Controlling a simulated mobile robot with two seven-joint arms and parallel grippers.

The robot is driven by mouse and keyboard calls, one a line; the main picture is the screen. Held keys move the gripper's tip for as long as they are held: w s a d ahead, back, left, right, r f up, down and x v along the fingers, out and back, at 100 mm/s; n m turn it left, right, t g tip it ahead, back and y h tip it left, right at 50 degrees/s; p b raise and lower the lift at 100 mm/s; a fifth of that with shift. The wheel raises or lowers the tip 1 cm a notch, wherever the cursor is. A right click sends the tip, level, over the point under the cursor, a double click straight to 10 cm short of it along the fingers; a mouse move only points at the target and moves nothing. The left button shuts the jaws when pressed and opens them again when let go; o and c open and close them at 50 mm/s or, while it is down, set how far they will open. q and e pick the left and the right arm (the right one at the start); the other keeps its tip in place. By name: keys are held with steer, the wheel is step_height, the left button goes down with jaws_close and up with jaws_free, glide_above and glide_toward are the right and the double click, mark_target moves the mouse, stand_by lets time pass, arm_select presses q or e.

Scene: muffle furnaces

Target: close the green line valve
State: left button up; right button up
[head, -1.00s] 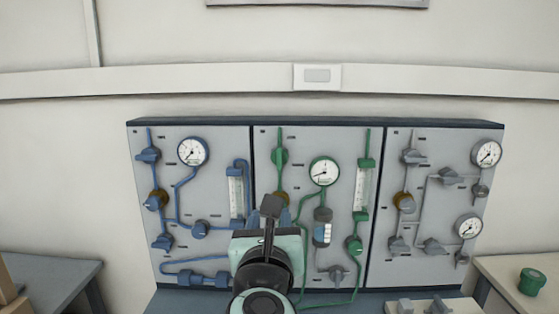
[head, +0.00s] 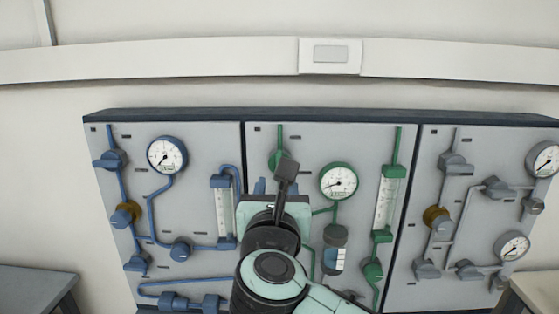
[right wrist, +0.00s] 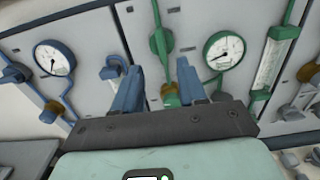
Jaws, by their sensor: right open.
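The green line runs down the middle panel. Its upper green valve (head: 277,159) shows just left of my right gripper's mount, and it is also in the right wrist view (right wrist: 161,41). Below it, a brass and green fitting (right wrist: 170,95) appears between my finger outlines, partly hidden by the gripper body. A lower green knob (head: 373,270) sits under the green flow tube (head: 385,203). My right gripper (right wrist: 157,82) has its two blue fingers apart, with nothing seen held. Contact with the fitting cannot be told. In the head view my right arm hides the panel's lower left. My left gripper is out of view.
A green-rimmed gauge (head: 339,182) and a grey regulator (head: 335,238) lie right of my gripper. The blue-line panel with its gauge (head: 167,155) is on the left. A grey-line panel with several valves (head: 455,163) is on the right. Side benches flank the board.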

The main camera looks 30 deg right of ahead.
steer(key=p+x, duration=0.2)
steer(key=x, duration=0.9)
steer(key=shift+w+d, duration=0.25)
steer(key=shift+d, duration=0.05)
steer(key=shift+c, duration=0.3)
jaws_close()
